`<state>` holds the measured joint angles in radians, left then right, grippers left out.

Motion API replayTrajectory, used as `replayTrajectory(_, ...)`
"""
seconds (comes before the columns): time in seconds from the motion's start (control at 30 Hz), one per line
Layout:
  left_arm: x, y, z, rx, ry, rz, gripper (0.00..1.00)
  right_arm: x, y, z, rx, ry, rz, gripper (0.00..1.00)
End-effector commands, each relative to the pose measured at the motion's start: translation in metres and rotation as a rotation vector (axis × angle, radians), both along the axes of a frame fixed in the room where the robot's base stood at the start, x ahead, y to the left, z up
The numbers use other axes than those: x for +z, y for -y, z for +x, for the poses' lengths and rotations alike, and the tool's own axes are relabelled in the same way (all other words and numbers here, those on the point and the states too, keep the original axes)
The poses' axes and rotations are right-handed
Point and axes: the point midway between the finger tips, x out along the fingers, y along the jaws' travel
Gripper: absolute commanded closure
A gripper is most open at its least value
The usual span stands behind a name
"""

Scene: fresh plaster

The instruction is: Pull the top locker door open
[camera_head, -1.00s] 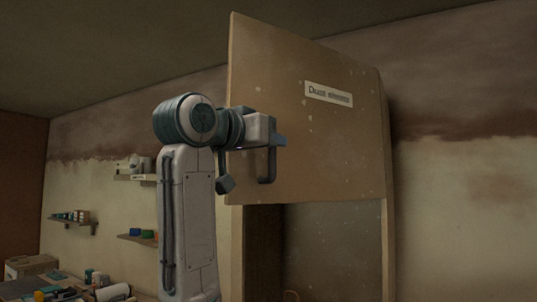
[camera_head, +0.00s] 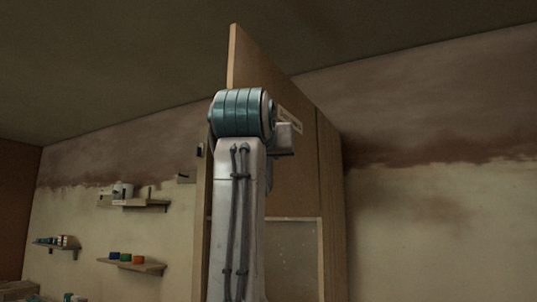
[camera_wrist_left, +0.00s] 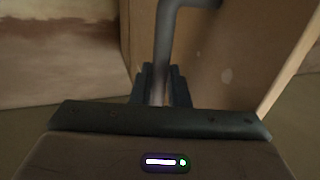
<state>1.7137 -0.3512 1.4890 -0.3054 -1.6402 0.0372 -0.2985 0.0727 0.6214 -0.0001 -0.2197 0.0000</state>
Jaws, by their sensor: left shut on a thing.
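The top locker door (camera_head: 262,75) is a tan wooden panel standing open, swung out from the locker (camera_head: 331,200) and seen at a steep angle in the head view. A pale label (camera_head: 291,119) on its face is partly covered by my left arm. The grey bar handle (camera_wrist_left: 164,45) shows in the left wrist view, running down between the fingers of my left gripper (camera_wrist_left: 161,85), which is shut on it. In the head view my arm hides the handle and most of that gripper. My right gripper is not in view.
Below the door is a paler, speckled panel (camera_head: 292,256) in a wooden frame. Wall shelves with small items stand at the left, including one with coloured pots (camera_head: 133,264) and one with a white container (camera_head: 133,202). The right wall is bare.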

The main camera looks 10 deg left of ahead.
Motion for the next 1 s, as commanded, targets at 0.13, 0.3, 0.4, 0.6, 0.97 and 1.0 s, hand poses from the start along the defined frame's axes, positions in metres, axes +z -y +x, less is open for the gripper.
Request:
replayTrajectory(0.13,0.006,0.000,-0.002,-0.001,0.014,0.000,1.00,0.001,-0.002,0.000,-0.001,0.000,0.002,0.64)
replayTrajectory(0.3,0.006,0.000,-0.002,-0.001,0.014,0.000,0.82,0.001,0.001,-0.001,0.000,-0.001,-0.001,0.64)
replayTrajectory(0.4,0.005,0.000,-0.002,-0.001,0.012,-0.001,0.80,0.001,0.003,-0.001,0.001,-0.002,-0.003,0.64)
replayTrajectory(0.6,0.003,0.000,-0.001,-0.001,0.008,0.000,0.80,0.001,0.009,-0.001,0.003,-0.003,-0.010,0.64)
replayTrajectory(0.97,-0.001,0.000,-0.040,-0.002,0.012,0.000,0.80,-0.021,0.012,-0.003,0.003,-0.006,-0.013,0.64)
replayTrajectory(1.0,-0.001,0.000,-0.048,-0.003,0.012,0.000,0.80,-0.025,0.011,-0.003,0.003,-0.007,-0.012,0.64)
